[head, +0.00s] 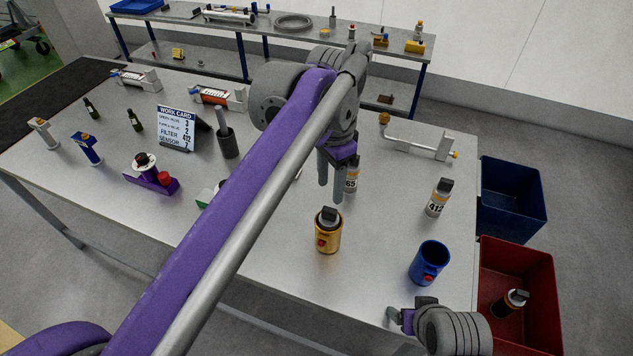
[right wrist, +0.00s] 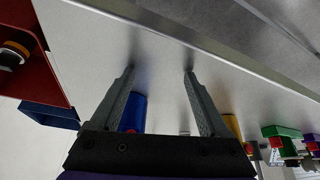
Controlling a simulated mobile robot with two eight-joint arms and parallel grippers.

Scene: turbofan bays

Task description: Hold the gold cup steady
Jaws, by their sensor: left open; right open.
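The gold cup (head: 328,240) stands upright near the front edge of the workbench, with a dark-capped part showing in its mouth. It also shows in the right wrist view (right wrist: 232,125), partly hidden by a finger. My left gripper (head: 330,190) is open, fingers pointing down, above and just behind the cup and apart from it; nothing shows between the fingers. My right gripper (head: 398,318) is low at the front edge, to the right of the gold cup and in front of the blue cup (head: 428,264). In the right wrist view its fingers (right wrist: 160,72) are spread and empty.
A canister marked 412 (head: 439,197) stands behind the blue cup. Another marked 65 (head: 351,178) is partly hidden behind my left gripper. A red bin (head: 520,255) holding a dark canister and a blue bin (head: 513,190) stand right of the bench. A work card (head: 176,128) stands left.

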